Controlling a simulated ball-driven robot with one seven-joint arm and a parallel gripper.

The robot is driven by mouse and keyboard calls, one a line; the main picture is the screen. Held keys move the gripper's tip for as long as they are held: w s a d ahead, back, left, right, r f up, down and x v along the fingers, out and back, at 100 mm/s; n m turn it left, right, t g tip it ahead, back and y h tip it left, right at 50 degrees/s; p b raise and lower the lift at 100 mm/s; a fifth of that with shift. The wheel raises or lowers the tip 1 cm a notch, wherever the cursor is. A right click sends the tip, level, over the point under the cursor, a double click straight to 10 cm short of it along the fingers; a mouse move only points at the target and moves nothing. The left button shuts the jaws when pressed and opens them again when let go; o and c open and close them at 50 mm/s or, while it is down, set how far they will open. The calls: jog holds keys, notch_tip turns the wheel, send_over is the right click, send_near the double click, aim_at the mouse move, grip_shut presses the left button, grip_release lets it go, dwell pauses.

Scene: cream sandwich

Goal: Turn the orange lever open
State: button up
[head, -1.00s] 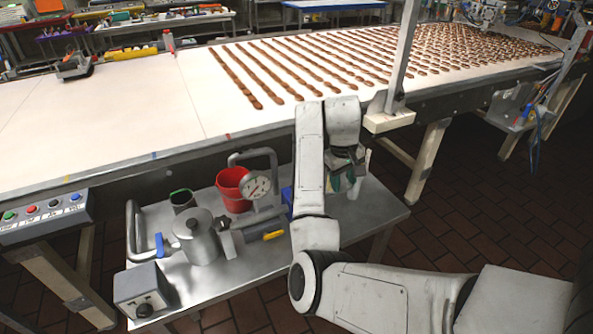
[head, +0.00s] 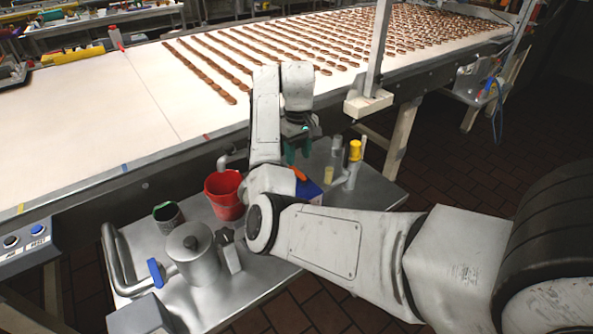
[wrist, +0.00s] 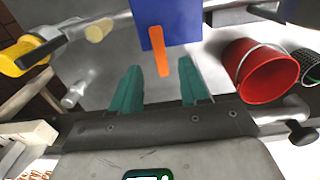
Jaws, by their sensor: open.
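The orange lever (head: 298,173) is a flat bar that shows just right of my forearm in the head view. In the wrist view the orange lever (wrist: 160,50) points down from the face of a blue box (wrist: 149,14). The blue box also shows in the head view (head: 311,192), partly hidden by my arm. My gripper (head: 298,152) is above the metal cart near the lever. In the wrist view my gripper (wrist: 159,68) has its two green fingers apart and empty. The lever's lower end appears between the fingertips; I cannot tell its depth or any contact.
A red bucket (head: 222,198) stands left of my arm on the metal cart (head: 232,290). A yellow-topped valve (head: 355,151) and pipe stand to the right. A metal pot (head: 193,256) and a blue-handled pipe (head: 112,262) are at left. The conveyor (head: 120,120) runs behind.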

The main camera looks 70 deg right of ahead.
aim_at(298, 173)
jog(key=shift+f+p, duration=0.3)
jog(key=shift+f, duration=2.35)
jog(key=shift+c, duration=0.3)
grip_shut()
